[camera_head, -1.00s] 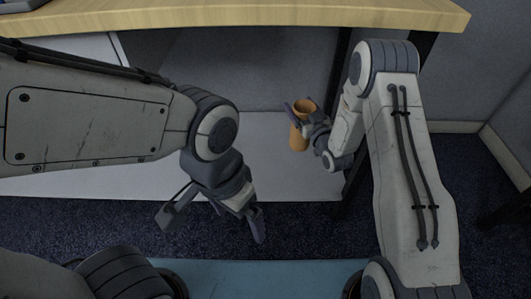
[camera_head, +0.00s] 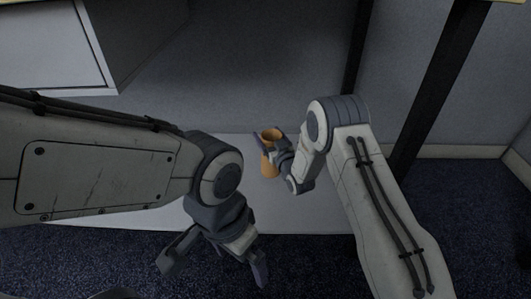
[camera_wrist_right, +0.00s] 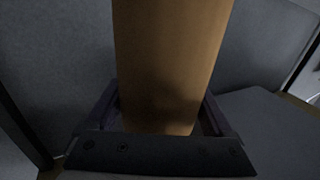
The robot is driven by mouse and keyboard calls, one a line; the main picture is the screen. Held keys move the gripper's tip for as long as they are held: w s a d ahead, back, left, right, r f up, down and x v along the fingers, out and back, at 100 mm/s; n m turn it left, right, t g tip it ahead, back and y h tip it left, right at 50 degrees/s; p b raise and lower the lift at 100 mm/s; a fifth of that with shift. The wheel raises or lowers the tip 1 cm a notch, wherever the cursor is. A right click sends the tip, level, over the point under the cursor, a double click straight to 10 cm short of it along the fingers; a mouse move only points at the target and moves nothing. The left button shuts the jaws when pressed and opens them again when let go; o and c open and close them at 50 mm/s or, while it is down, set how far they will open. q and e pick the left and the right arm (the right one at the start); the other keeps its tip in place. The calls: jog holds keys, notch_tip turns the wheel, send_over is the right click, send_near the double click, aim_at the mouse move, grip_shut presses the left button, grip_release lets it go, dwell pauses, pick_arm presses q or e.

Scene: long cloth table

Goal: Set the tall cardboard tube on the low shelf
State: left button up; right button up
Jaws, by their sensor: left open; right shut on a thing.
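The tall cardboard tube (camera_head: 269,166) is orange-brown, open at the top and close to upright. It is over the pale low shelf (camera_head: 315,216) in the head view; I cannot tell whether its base touches the shelf. My right gripper (camera_head: 268,145) is shut on the tube from the right side. In the right wrist view the tube (camera_wrist_right: 168,60) fills the middle between the two dark fingers, and its lower end is hidden behind the gripper body. My left gripper (camera_head: 213,265) is open and empty, low in front of the shelf's front edge.
A white drawer box (camera_head: 60,50) hangs at the upper left above the shelf. Dark table legs (camera_head: 432,90) stand at the right. A grey panel (camera_head: 235,65) closes the back. The shelf is bare around the tube. Dark carpet (camera_head: 330,265) lies in front.

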jog(key=shift+w+a+f, duration=0.1)
jog(key=shift+a+f, duration=0.15)
jog(key=shift+a, duration=0.15)
jog(key=shift+f, duration=0.15)
jog(key=shift+f+b, duration=1.75)
jog(key=shift+f, duration=0.25)
jog(key=o, duration=1.5)
jog(key=shift+r, duration=0.1)
jog(key=shift+p+v, duration=2.95)
jog(key=shift+v, duration=3.05)
